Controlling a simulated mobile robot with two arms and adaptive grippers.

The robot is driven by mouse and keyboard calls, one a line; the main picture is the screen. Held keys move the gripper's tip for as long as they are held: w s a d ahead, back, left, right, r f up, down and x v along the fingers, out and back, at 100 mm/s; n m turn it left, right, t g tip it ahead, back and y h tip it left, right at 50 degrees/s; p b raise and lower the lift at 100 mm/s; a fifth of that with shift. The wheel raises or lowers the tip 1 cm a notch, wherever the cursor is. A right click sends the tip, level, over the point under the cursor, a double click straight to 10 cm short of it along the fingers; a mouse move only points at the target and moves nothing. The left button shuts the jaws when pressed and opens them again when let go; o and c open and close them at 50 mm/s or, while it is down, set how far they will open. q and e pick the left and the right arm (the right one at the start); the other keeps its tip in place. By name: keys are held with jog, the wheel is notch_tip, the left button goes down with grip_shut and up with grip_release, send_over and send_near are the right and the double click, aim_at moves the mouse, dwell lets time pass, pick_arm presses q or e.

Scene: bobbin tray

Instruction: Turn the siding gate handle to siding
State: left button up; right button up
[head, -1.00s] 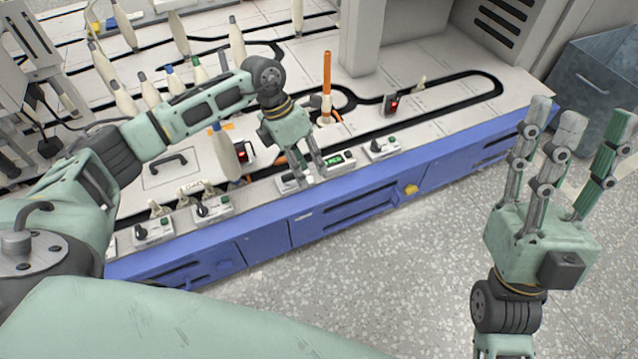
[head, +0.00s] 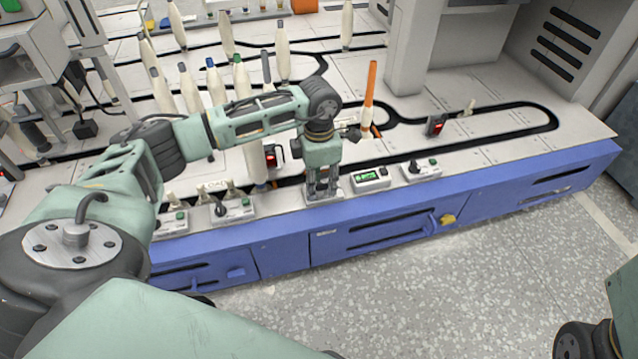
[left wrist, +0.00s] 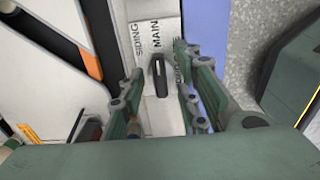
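The black gate handle (left wrist: 160,78) sits on a light control box (left wrist: 159,112) with the words SIDING and MAIN printed above it in the left wrist view. The handle lies nearly lengthwise in that picture. My left gripper (left wrist: 158,88) is open, with its fingers on both sides of the handle and visible gaps between. In the head view my left gripper (head: 322,188) points down at the box (head: 340,196) on the bench's front edge and hides the handle. Only part of my right wrist (head: 590,340) shows at the lower right; its fingers are out of view.
A box with a green display (head: 370,178) and another switch box (head: 421,168) stand just right of the left gripper. More switch boxes (head: 233,210) are to its left. An orange-topped bobbin (head: 369,95) stands behind. Pale bobbins (head: 283,52) crowd the back left.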

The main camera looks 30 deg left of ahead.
pick_arm(q)
jog(key=shift+c, duration=0.5)
grip_shut()
